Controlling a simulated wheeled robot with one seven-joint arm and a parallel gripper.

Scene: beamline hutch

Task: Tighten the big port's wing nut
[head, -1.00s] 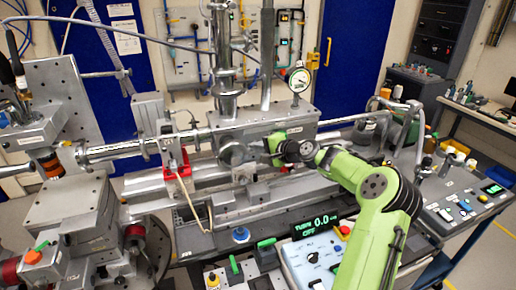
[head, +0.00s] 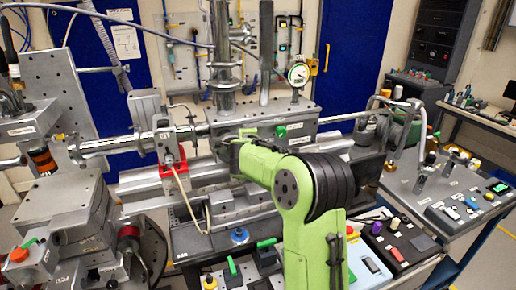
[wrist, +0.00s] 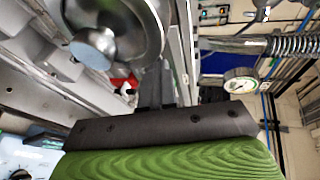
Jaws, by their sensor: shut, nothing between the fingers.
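The steel chamber (head: 300,124) with the upright column stands at the centre of the head view. My gripper (head: 228,150) is at its front face, and my green arm now covers much of that area. In the wrist view my gripper (wrist: 155,85) looks shut and empty. A large round metal flange (wrist: 140,22) is at the upper left there, with a smaller round knob (wrist: 92,48) in front of it. The flange is apart from my fingers. I cannot make out a wing nut clearly, nor which part is the big port.
A dial gauge (head: 299,74) stands on the chamber and also shows in the wrist view (wrist: 240,82). A control panel (head: 390,240) is at front right. Rails run below my gripper.

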